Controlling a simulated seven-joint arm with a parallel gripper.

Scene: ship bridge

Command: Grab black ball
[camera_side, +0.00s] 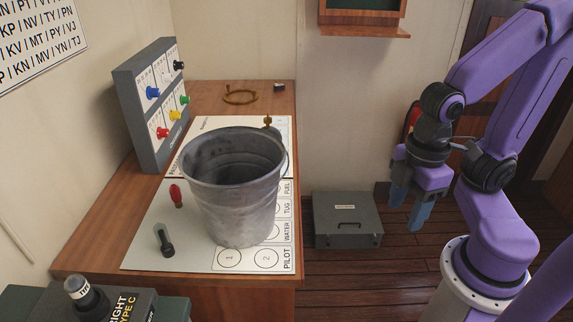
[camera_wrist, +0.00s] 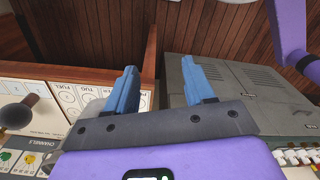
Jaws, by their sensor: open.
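In the side view, a small black ball (camera_side: 179,65) sits at the upper right of an upright grey panel (camera_side: 143,100), above a green ball (camera_side: 184,100). Blue, yellow and red balls are also on the panel. My gripper (camera_side: 408,208) hangs to the right of the desk, well apart from the panel, with its blue fingers pointing down. In the wrist view my gripper (camera_wrist: 160,82) is open, with nothing between its fingers. A dark round knob (camera_wrist: 15,115) shows at the left edge there; I cannot tell whether it is the same ball.
A metal bucket (camera_side: 235,205) stands on the desk's white chart (camera_side: 145,250), between panel and gripper. A red-handled item (camera_side: 176,196), a dark-based item (camera_side: 164,241) and a brass ring (camera_side: 240,96) lie around it. A grey case (camera_side: 347,222) is on the floor beside the desk.

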